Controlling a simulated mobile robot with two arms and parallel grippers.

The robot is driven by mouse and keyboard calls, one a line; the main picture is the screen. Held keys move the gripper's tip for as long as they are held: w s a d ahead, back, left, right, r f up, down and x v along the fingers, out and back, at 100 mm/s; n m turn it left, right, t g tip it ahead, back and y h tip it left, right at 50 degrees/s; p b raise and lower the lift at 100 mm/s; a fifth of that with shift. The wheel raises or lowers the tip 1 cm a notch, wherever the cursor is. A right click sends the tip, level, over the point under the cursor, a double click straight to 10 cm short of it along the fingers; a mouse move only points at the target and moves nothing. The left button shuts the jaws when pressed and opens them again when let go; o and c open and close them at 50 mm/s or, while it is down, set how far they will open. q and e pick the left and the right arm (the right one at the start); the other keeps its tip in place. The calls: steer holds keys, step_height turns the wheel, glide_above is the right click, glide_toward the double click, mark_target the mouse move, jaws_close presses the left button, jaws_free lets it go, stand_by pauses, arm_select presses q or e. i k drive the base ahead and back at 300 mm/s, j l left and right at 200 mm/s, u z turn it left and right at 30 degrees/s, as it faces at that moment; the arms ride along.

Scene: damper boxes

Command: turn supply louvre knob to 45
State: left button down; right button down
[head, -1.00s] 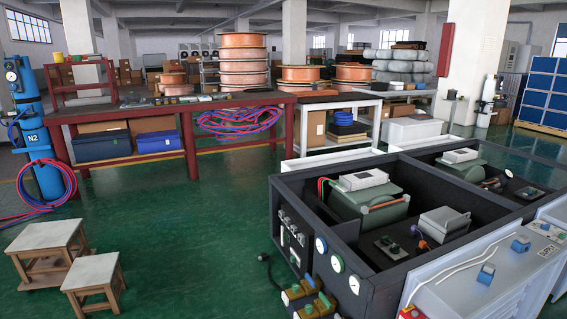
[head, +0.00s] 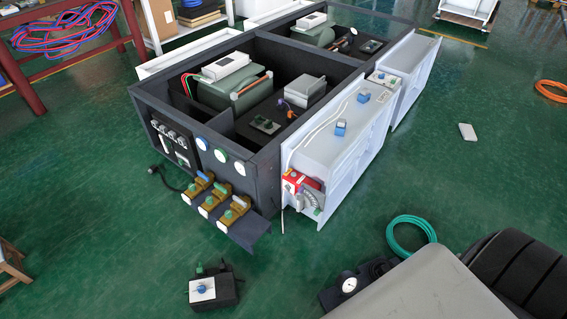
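A white-grey duct box (head: 345,150) stands along the right side of the dark open unit. On its near end is a red box (head: 296,183) with a grey graduated quadrant plate (head: 311,200) and a small green tip (head: 317,211) beside it. The scale marks are too small to read. Blue knobs stand on its top: a near one (head: 340,128) and a farther one (head: 363,97). I cannot tell which part is the supply louvre knob, nor its angle. Neither of my grippers is in view.
The dark unit (head: 262,180) carries round gauges and brass valves (head: 211,197) at its front. A black box with a blue knob (head: 213,289) sits on the floor. A green hose coil (head: 411,236) lies at right.

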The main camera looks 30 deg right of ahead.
mark_target(302, 201)
steer(key=z, duration=1.1)
